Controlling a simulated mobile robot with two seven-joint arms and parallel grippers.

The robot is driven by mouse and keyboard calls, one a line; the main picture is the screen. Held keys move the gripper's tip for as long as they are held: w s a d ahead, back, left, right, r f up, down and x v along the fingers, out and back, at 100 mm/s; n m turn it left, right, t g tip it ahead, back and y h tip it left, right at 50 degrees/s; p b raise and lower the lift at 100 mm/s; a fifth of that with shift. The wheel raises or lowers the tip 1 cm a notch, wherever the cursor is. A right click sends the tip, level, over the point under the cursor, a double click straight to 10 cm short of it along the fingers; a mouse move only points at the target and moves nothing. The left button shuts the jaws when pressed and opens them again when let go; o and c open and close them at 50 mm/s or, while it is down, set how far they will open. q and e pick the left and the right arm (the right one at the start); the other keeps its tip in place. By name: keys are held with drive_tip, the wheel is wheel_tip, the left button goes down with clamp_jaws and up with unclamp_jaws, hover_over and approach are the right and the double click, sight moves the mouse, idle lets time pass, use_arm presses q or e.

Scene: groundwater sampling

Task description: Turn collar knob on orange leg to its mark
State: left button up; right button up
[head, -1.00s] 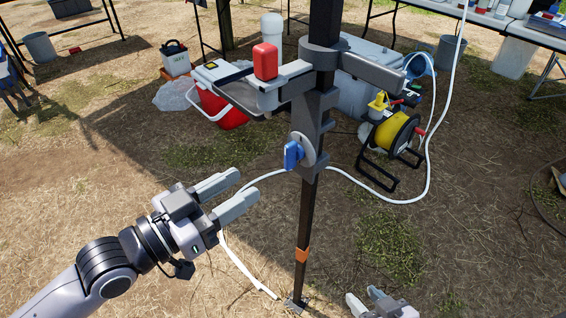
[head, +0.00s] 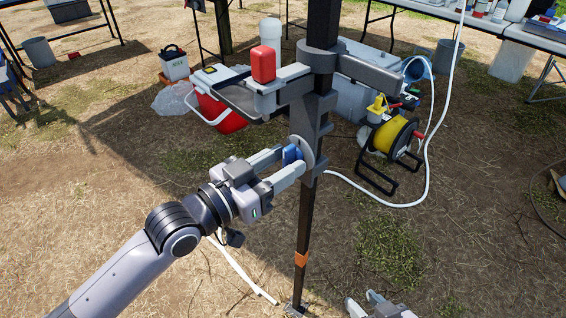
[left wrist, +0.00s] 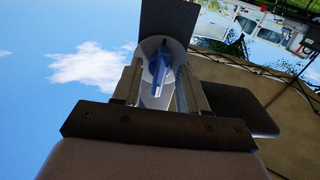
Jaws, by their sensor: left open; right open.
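The blue collar knob (head: 291,154) sits on a round grey plate (head: 303,151) on the dark leg (head: 306,215), which carries an orange band (head: 301,258) low down. My left gripper (head: 284,164) is open, with one finger on each side of the knob. In the left wrist view the blue knob (left wrist: 161,72) stands between the two fingers, with small gaps at its sides. The mark cannot be made out. My right gripper (head: 366,302) is open and empty at the bottom edge, partly cut off.
A grey bracket with a shelf (head: 245,100) and a red block (head: 263,64) juts from the leg above the knob. A yellow reel (head: 390,135) and white hose (head: 405,203) lie to the right. Open ground surrounds the leg's foot.

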use_arm(q)
clamp_jaws()
drive_tip(key=m, duration=0.3)
drive_tip(key=m+p, duration=0.1)
drive_tip(key=m, duration=0.5)
drive_tip(key=shift+r, duration=0.1)
drive_tip(key=m+p, duration=0.1)
drive_tip(key=m, duration=0.4)
drive_tip(key=shift+m, duration=0.4)
drive_tip(key=m, duration=0.3)
drive_tip(key=shift+m, duration=0.3)
drive_tip(key=shift+p, duration=0.3)
